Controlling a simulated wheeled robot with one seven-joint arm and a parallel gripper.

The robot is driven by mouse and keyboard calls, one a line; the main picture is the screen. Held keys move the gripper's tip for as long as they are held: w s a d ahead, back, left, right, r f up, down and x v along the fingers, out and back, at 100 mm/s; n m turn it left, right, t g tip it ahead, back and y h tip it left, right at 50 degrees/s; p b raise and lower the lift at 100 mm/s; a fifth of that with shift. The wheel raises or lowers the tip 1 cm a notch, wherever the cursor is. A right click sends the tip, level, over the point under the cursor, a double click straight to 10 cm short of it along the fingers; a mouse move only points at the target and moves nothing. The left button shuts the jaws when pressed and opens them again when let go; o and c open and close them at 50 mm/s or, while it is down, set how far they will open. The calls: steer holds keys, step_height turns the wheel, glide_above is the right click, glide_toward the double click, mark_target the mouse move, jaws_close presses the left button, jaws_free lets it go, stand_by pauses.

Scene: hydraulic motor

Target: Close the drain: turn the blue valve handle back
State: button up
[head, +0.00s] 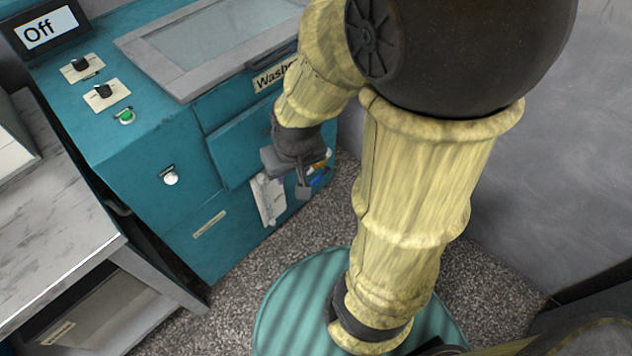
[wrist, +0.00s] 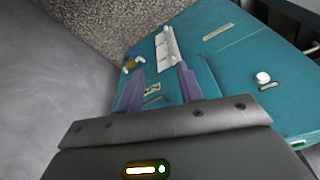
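The blue valve handle (head: 317,181) is low on the right end of the teal washer (head: 160,150), beside a brass-yellow fitting (head: 321,164). In the wrist view the blue handle (wrist: 135,51) is small, at upper left, with the yellow fitting (wrist: 130,66) just below it. My gripper (head: 288,180) is in front of the washer, left of the handle in the head view, and partly covers the area. In the wrist view my gripper (wrist: 160,68) has its two purple fingers spread with nothing held between them. The handle lies beyond the left finger, apart from it. Its exact angle is too small to tell.
A white panel (head: 269,200) is on the washer front near the handle. A white knob (head: 170,178) sticks out farther left. The control screen (head: 47,30) reads "Off". A marble-topped bench (head: 60,230) stands at left, a grey wall (head: 560,150) at right. Speckled floor lies between.

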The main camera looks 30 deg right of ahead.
steer(key=w+a+f+m+t+h+b, duration=0.1)
steer(key=w+f+m+b, duration=0.35)
steer(key=f, duration=0.35)
steer(key=w+f+m+t+b, duration=0.25)
steer(key=w+f+b, duration=0.3)
steer(key=f, duration=0.35)
steer(key=w+a+f+m+t+h+b, duration=0.1)
steer(key=w+f+m+b, duration=0.4)
steer(key=f, duration=0.3)
steer(key=d+f+m+h+b, duration=0.2)
steer(key=f+m+h+b, duration=0.1)
steer(key=f+b, duration=0.2)
steer(key=d+f+m+t+h+b, duration=0.1)
steer(key=d+f+m+h+b, duration=0.1)
steer(key=f+b, duration=0.4)
steer(key=w+d+f+m+t+h+b, duration=0.1)
steer(key=d+f+m+h+b, duration=0.2)
steer(key=f, duration=0.9)
steer(key=m+h+b, duration=0.1)
steer(key=h+b, duration=0.1)
steer(key=b, duration=0.1)
steer(key=shift+m, duration=0.3)
steer(key=shift+w+t, duration=0.1)
steer(key=shift+t, duration=0.15)
steer(key=b, duration=0.8)
glide_toward(315, 180)
steer(key=x, duration=1)
steer(key=shift+w+f, duration=0.1)
steer(key=shift+f, duration=0.3)
